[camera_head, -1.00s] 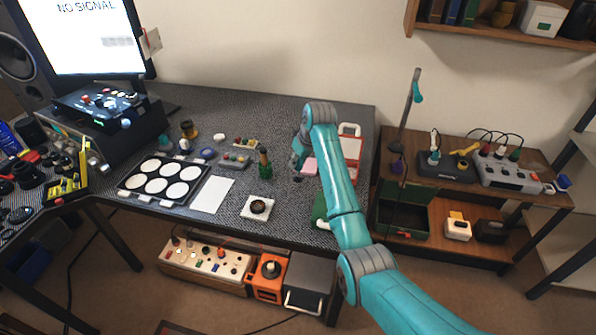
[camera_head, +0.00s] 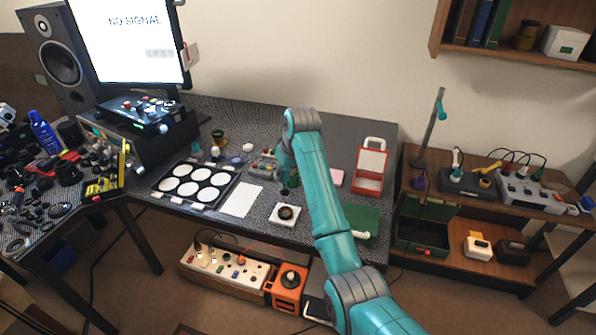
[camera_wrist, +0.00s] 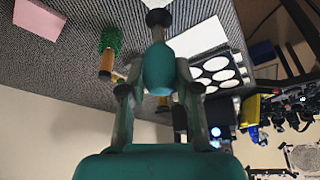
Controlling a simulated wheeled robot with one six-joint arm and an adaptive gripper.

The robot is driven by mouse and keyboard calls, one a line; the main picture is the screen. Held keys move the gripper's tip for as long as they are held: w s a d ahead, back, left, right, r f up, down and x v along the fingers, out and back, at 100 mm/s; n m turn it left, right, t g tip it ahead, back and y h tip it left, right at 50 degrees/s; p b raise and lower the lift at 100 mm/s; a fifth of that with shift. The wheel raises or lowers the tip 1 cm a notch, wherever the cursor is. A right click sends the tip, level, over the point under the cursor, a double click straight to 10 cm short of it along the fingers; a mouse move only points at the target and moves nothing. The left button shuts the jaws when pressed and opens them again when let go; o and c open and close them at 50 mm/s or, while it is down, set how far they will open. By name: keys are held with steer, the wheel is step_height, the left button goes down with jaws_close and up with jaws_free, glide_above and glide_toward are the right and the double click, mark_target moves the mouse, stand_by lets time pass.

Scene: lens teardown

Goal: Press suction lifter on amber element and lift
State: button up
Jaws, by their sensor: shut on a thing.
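My gripper (camera_head: 286,174) is shut on the suction lifter, at the end of the teal arm. In the wrist view, the lifter is a teal bulb (camera_wrist: 158,70) between the two fingers, with a dark round cup at its far end. In the head view, the lifter's dark tip (camera_head: 285,191) is just above and behind a dark ring (camera_head: 286,213) on a white square pad (camera_head: 276,218). The tip looks apart from the ring. A tan or amber middle shows in the ring, but it is too small to be sure it is the amber element.
A black tray with several white discs (camera_head: 168,184) and a white sheet (camera_head: 241,201) lie left of the pad. A green-topped object (camera_wrist: 111,40) stands close beside the lifter.

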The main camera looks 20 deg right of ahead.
mark_target(284, 191)
steer(key=shift+f, duration=3.8)
steer(key=shift+f, duration=0.7)
steer(key=shift+r, duration=5.55)
